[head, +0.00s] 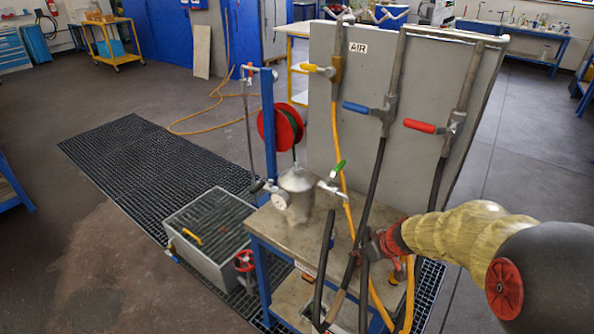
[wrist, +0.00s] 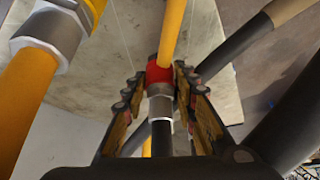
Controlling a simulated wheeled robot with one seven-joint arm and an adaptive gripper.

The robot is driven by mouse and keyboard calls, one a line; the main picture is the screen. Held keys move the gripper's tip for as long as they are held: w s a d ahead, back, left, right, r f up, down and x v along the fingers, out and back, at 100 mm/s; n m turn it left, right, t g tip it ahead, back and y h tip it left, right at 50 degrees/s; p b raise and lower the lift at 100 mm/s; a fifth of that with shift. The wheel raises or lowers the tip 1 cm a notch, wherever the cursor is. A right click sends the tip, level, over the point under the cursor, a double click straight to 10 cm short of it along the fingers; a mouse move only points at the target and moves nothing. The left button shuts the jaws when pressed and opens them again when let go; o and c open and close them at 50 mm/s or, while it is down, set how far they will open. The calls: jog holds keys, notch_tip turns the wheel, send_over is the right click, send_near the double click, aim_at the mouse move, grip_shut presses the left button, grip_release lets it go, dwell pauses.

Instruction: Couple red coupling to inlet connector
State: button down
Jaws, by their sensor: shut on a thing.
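The red coupling (wrist: 159,72) is a red collar with a metal sleeve below it, in the middle of the wrist view. A black hose runs from its lower end. My gripper (wrist: 158,82) is shut on it, one finger on each side. In the head view my gripper (head: 366,247) is over the right part of the bench, right of the metal vessel, and the coupling cannot be made out clearly. The metal vessel (head: 298,184) stands upright on the bench with a gauge and a green-handled valve (head: 338,170). I cannot tell which fitting is the inlet connector.
A grey panel (head: 420,95) with yellow, blue and red-handled valves stands behind the bench (head: 315,237). Black and yellow hoses hang close around my gripper. A yellow hose with a metal fitting (wrist: 50,35) is left in the wrist view. A grey tank (head: 205,262) stands front left.

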jog(key=shift+r, duration=0.35)
jog(key=shift+r+p, duration=1.6)
jog(key=shift+r, duration=0.7)
jog(key=shift+f, duration=0.1)
